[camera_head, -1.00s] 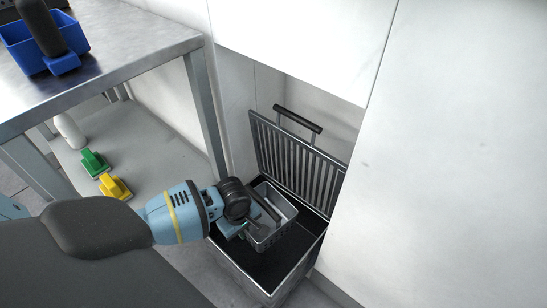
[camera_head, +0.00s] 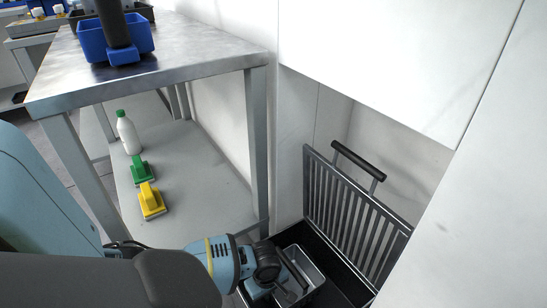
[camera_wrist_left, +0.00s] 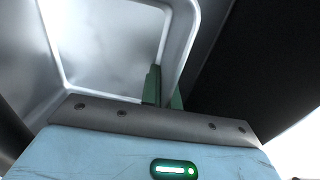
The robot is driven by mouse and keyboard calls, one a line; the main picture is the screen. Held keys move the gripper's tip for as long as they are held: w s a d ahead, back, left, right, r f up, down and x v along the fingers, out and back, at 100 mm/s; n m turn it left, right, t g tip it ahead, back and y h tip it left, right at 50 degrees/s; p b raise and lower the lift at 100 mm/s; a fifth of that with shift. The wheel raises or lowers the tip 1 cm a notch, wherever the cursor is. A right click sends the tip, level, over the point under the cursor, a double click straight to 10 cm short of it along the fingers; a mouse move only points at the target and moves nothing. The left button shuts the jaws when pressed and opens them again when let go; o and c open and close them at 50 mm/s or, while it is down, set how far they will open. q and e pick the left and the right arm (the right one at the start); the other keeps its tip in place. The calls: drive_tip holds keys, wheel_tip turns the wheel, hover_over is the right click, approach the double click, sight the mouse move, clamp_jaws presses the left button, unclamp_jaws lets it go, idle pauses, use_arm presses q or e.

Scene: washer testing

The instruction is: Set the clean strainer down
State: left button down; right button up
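The strainer (camera_head: 304,268) is a small grey metal basket. It is low inside an open, dark-floored metal basin (camera_head: 347,287) at the bottom of the head view; whether it touches the floor is hard to tell. My left gripper (camera_head: 268,289) is at the strainer's left side, partly hidden by my wrist. In the left wrist view, the strainer (camera_wrist_left: 110,50) fills the upper left. The green fingers of my left gripper (camera_wrist_left: 163,92) close on its wall just below the rim. My right gripper is in neither view.
A slatted metal lid (camera_head: 350,210) with a black handle stands raised behind the basin. A steel table (camera_head: 190,60) carries a blue bin (camera_head: 97,42). On its lower shelf are a white bottle (camera_head: 128,135), a green brush (camera_head: 140,168) and a yellow brush (camera_head: 151,201). White panels close in the right.

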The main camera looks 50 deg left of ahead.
use_arm(q)
drive_tip(key=shift+w+f, duration=0.1)
drive_tip(key=shift+f, duration=0.05)
wheel_tip(320, 180, down, 4)
drive_tip(key=shift+r+b, duration=0.2)
drive_tip(key=shift+b, duration=0.95)
drive_tip(key=shift+f, duration=0.1)
drive_tip(key=c, duration=2)
unclamp_jaws()
drive_tip(key=shift+f, duration=0.15)
drive_tip(key=shift+c, duration=0.2)
drive_tip(key=o, duration=0.4)
drive_tip(key=shift+c, duration=0.2)
